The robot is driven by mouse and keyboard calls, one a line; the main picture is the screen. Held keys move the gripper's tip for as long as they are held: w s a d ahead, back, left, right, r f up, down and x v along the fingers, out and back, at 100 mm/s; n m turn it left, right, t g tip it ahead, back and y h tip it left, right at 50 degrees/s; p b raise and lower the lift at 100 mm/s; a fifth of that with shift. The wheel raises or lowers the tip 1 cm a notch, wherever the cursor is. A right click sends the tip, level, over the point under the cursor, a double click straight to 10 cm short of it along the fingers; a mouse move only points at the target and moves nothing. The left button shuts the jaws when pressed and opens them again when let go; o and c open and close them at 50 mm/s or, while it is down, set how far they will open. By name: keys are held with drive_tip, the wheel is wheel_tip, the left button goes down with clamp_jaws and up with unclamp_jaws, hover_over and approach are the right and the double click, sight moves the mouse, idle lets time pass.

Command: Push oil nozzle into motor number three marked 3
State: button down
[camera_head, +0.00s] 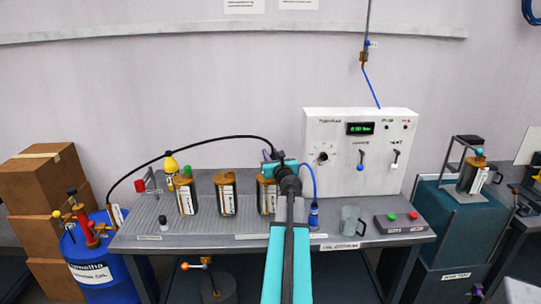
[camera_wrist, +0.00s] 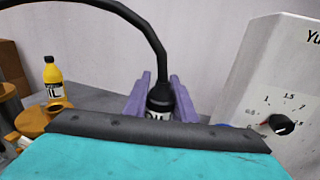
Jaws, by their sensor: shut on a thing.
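My gripper (camera_head: 270,156) has purple jaws that are shut on the black oil nozzle (camera_wrist: 160,100), which has a white label and hangs from a black hose (camera_head: 215,141). In the head view the gripper is above the rightmost of three bench motors (camera_head: 267,192). My arm partly covers this motor. Whether the nozzle touches it cannot be told. The middle motor (camera_head: 226,194) and left motor (camera_head: 184,195) stand beside it, dark cylinders with brown tops and white labels. Their numbers are too small to read.
A yellow bottle (camera_head: 170,164) stands by the left motor. A white control panel (camera_head: 395,150) rises close to my gripper's right. A blue bottle (camera_head: 313,216) and glass mug (camera_head: 350,221) are on the bench right of my arm. A blue oil barrel (camera_head: 90,262) stands at left.

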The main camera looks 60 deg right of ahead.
drive_tip(key=shift+f, duration=0.2)
drive_tip(key=c, duration=1.4)
unclamp_jaws()
drive_tip(key=shift+a, duration=0.1)
